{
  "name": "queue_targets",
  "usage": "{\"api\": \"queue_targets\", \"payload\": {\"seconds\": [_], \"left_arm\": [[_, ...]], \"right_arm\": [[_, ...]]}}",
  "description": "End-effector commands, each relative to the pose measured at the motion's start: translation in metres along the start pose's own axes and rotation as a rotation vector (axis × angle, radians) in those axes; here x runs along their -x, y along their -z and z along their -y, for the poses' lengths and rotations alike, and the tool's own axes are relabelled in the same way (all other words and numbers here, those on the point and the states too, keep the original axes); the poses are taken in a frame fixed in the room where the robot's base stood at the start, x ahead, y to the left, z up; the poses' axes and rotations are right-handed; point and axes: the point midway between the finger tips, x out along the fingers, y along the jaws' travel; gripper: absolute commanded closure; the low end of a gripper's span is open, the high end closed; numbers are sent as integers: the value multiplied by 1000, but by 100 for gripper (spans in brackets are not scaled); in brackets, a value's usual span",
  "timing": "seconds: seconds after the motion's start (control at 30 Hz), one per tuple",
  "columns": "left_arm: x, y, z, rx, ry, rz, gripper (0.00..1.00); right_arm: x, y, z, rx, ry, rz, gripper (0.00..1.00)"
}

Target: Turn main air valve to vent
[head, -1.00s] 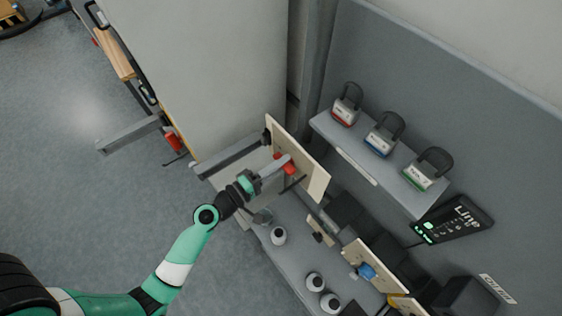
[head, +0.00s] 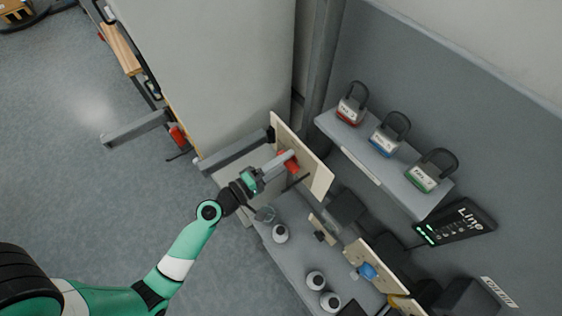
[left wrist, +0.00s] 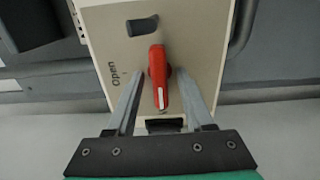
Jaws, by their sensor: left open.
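The main air valve has a red handle (left wrist: 158,78) on a cream panel (left wrist: 203,40); it also shows in the head view as a red handle (head: 289,160) on the upright panel (head: 312,176). In the left wrist view the handle hangs roughly vertical, its white-tipped end pointing down, beside the word "Open". My left gripper (left wrist: 162,100) is open, with one finger on each side of the handle and a gap on both sides. In the head view my left gripper (head: 276,170) reaches the panel from the left. My right gripper is not in view.
A shelf (head: 345,150) above holds red, blue and green padlocks (head: 351,104). White round containers (head: 316,281) stand on the lower ledge. A blue valve (head: 367,271) sits on another panel to the lower right. A grey bar (head: 232,152) juts out just above my gripper.

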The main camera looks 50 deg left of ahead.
Motion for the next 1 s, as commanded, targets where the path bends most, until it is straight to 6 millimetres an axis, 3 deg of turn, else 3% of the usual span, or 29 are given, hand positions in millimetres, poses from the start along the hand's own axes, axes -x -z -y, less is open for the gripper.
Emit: {"api": "queue_targets", "payload": {"seconds": [0.17,0.27,0.6,0.7,1.0], "left_arm": [[3,0,1,0,1,-1,48],[16,1,3,1,2,-3,48],[94,2,4,1,1,-8,48],[107,2,2,1,2,-6,48],[116,0,0,0,0,1,48]], "right_arm": [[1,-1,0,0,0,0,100],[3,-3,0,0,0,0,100],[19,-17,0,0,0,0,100],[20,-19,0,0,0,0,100],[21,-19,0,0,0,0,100]]}}
